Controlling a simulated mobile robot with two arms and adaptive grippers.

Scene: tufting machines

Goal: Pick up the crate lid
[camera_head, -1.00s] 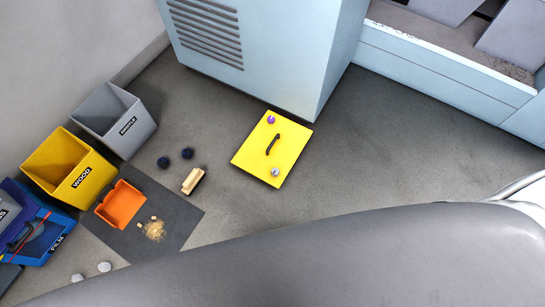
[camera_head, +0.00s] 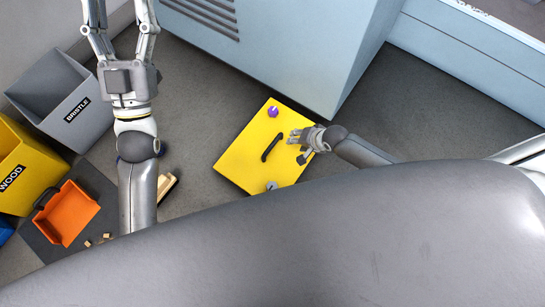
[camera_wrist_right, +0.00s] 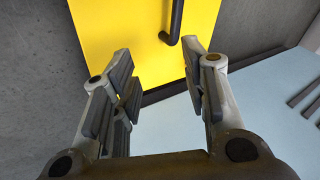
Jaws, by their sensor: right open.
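The crate lid (camera_head: 238,160) is a flat yellow square on the grey floor, with a black bar handle (camera_head: 271,147) at its middle. A purple knob (camera_head: 273,112) and a metallic knob (camera_head: 271,186) sit near two of its corners. My right gripper (camera_head: 296,138) is over the lid's right part, open and empty, a little right of the handle. In the right wrist view, the handle (camera_wrist_right: 176,22) shows beyond the open fingers (camera_wrist_right: 165,85), on the yellow lid (camera_wrist_right: 120,25). My left gripper (camera_head: 121,14) is at the upper left, fingers spread and empty, away from the lid.
A pale blue machine cabinet (camera_head: 290,50) stands just behind the lid. At the left are a grey BRISTLE bin (camera_head: 85,120), a yellow WOOD bin (camera_head: 25,170) and an orange dustpan (camera_head: 68,215) on a dark mat. A brush (camera_head: 167,188) lies nearby. Floor right of the lid is clear.

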